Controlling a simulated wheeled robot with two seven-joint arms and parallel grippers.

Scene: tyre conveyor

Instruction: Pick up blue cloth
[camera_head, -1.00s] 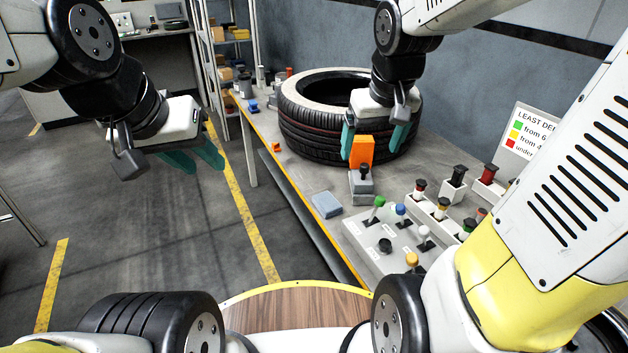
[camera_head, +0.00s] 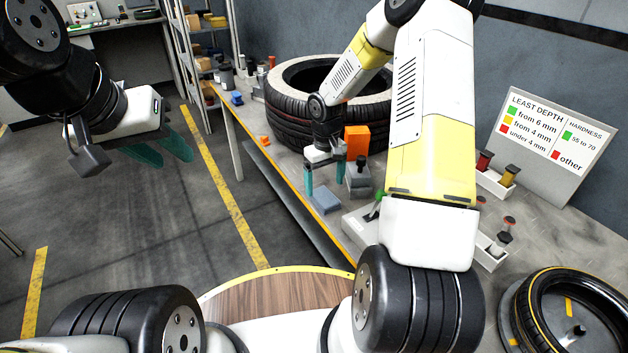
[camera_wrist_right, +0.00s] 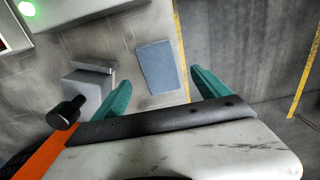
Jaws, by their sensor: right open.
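The blue cloth (camera_head: 324,200) is a flat folded rectangle lying on the table near its front edge. It also shows in the right wrist view (camera_wrist_right: 157,66), between and beyond the two teal fingers. My right gripper (camera_head: 324,178) is open and points down just behind and above the cloth, apart from it. It also shows open in the right wrist view (camera_wrist_right: 160,95). My left gripper (camera_head: 162,152) hangs over the floor at the left, away from the table. Its teal fingers are apart and empty.
An orange block (camera_head: 357,140) and a grey device with a black knob (camera_head: 359,178) stand close right of my right gripper. A large tyre (camera_head: 285,110) lies behind. A sign (camera_head: 555,130) and a small wheel (camera_head: 570,312) are at the right. My right arm covers much of the control panel.

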